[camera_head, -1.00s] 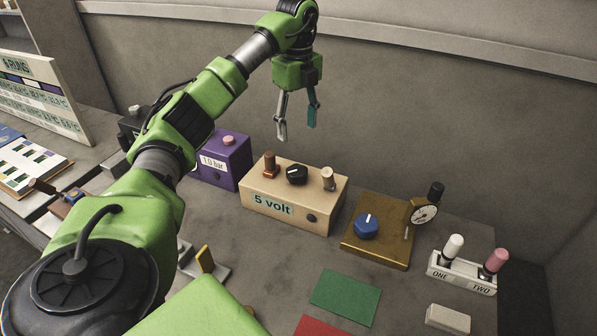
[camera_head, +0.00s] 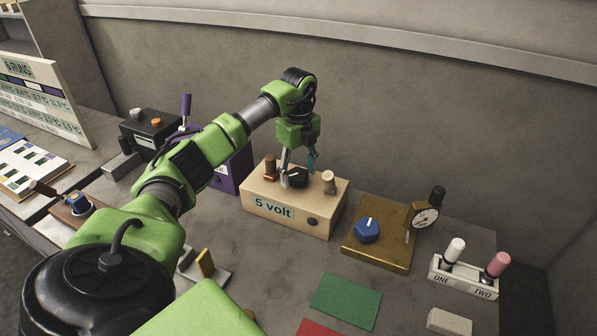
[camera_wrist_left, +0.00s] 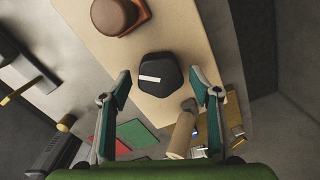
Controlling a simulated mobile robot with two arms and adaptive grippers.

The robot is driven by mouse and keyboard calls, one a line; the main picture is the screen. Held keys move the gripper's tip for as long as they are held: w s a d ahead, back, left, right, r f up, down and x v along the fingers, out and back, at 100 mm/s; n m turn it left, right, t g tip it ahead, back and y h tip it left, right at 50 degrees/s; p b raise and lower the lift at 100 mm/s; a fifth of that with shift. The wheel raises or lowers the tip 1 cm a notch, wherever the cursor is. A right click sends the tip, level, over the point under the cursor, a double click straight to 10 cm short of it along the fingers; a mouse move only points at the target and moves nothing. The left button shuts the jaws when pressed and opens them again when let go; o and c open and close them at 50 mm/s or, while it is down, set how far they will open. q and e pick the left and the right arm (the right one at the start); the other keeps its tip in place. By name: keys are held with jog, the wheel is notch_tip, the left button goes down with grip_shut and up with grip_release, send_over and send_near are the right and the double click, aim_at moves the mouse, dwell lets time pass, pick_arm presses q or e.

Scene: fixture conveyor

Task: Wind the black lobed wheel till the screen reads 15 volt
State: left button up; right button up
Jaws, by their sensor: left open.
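The black lobed wheel (camera_head: 300,178) is on top of the tan box (camera_head: 259,192), between a brown post and a beige post. The box's screen (camera_head: 273,208) reads "5 volt". My left gripper (camera_head: 299,172) is open, pointing down just above the wheel; a finger covers part of the wheel in the head view. In the left wrist view the wheel (camera_wrist_left: 160,76) with its white mark lies ahead, between the lines of the two spread fingers (camera_wrist_left: 160,88). I see no contact with the wheel. My right gripper is not in view.
The brown post (camera_head: 270,168) and beige post (camera_head: 329,182) stand close on either side of the wheel. A brass box with a blue knob (camera_head: 367,230) and gauge is to the right. A purple box (camera_head: 234,172) is to the left. A green mat (camera_head: 345,300) lies in front.

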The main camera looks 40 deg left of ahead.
pick_arm(q)
jog(key=shift+f, duration=0.5)
jog(key=shift+c, duration=0.4)
jog(key=c, duration=1)
jog(key=shift+m, duration=0.4)
